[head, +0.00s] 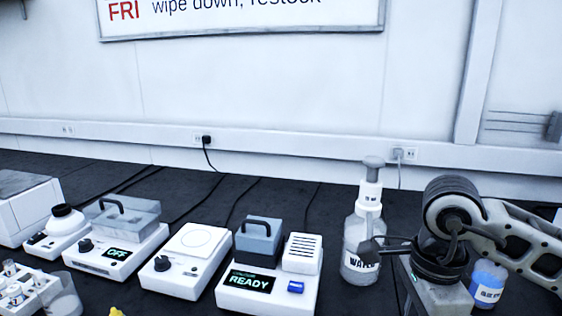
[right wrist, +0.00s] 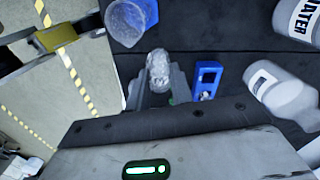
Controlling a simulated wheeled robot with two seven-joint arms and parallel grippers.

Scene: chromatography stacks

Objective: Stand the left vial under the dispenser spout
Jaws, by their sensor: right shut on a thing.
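My right gripper (right wrist: 160,88) is shut on a small clear vial (right wrist: 158,68), which sticks out beyond the fingertips in the right wrist view. Whether it is the left vial cannot be told. In the head view my right arm comes in from the right, and its fingertips and the vial are out of sight. The dispenser (head: 361,245) is a clear bottle labelled WATER with a grey pump top, just left of my right wrist. Part of a WATER-labelled bottle also shows at the top right of the right wrist view (right wrist: 298,22). My left gripper is not in view.
A device reading READY (head: 262,295) stands left of the dispenser, with more devices beyond.

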